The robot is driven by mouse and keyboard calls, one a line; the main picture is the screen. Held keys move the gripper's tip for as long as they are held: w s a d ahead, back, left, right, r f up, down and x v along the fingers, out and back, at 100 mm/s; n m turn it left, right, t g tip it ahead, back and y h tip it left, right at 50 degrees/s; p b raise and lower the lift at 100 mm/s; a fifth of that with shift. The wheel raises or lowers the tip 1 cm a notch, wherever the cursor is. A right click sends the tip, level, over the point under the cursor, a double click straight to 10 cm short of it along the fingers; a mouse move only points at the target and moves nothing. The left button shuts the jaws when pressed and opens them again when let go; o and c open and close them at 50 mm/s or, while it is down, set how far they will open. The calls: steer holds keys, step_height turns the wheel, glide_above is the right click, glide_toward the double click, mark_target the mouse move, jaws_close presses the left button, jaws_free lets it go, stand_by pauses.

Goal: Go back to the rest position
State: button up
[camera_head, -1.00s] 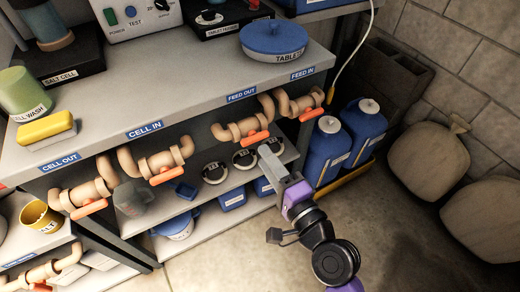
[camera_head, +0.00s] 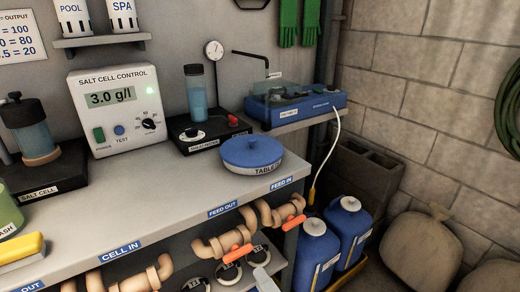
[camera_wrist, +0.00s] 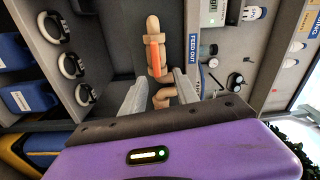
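My gripper (camera_head: 264,281) shows only as a grey tip at the bottom edge of the head view, in front of the shelf below the counter. In the wrist view my gripper (camera_wrist: 161,75) has its two grey fingers apart, with nothing held between them. Beyond the fingers is a tan pipe valve with an orange handle (camera_wrist: 154,54), near the FEED OUT label (camera_wrist: 193,48). The fingers look apart from it. In the head view the FEED OUT valve's orange handle (camera_head: 238,254) is just above and left of the gripper tip. Most of my arm is out of view.
The counter (camera_head: 165,210) carries a blue tablet tub (camera_head: 252,152) and the salt cell control box (camera_head: 117,108). Black-ringed items (camera_head: 229,272) sit on the shelf below. Blue jugs (camera_head: 316,252) and sacks (camera_head: 420,244) stand at the right.

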steer(key=s+d+n+t+h, duration=0.2)
steer(key=s+d+n+h, duration=0.4)
steer(key=s+d, duration=0.6)
steer(key=s+d+f+n+g+h, duration=0.15)
steer(key=s+d, duration=0.25)
steer(key=s, duration=0.6)
steer(key=s+d+r+n+g+h, duration=0.1)
steer(key=s+d+n+h, duration=0.15)
steer(key=s, duration=0.75)
step_height(320, 180, up, 13)
steer(key=p, duration=1.4)
steer(key=shift+d+y, duration=0.2)
steer(key=shift+y, duration=0.1)
